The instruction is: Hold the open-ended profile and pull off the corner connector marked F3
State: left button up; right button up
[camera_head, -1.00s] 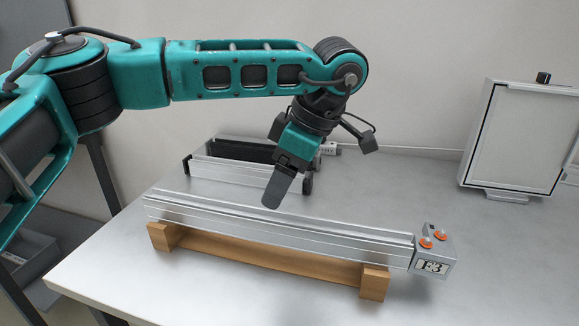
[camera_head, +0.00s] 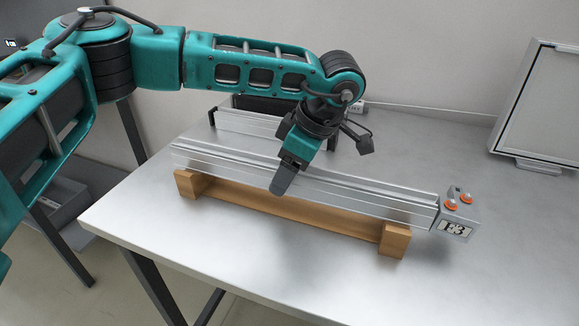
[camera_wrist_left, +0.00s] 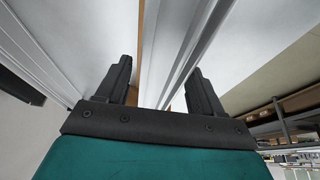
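The open-ended profile (camera_head: 330,196) is a long silver aluminium bar lying across a wooden cradle (camera_head: 394,239). The grey corner connector (camera_head: 456,215), with orange-ringed buttons and a blurred label that looks like F3, sits on its right end. My left gripper (camera_head: 279,186) points down at the middle of the profile; a fingertip overlaps its front face. In the left wrist view the two fingers (camera_wrist_left: 163,85) are spread, with the profile (camera_wrist_left: 176,50) running between them and gaps beside it. Whether they touch it is unclear. My right gripper is out of view.
Behind the profile stands another silver and black frame piece (camera_head: 245,122), partly hidden by my left arm. A white lightbox panel (camera_head: 540,105) stands at the back right. The grey table (camera_head: 300,262) is clear in front and right of the connector.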

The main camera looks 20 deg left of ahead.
pick_arm(q)
jog(key=c, duration=1.2)
jog(key=o, duration=1.1)
jog(key=shift+o, duration=0.2)
jog(key=c, duration=1)
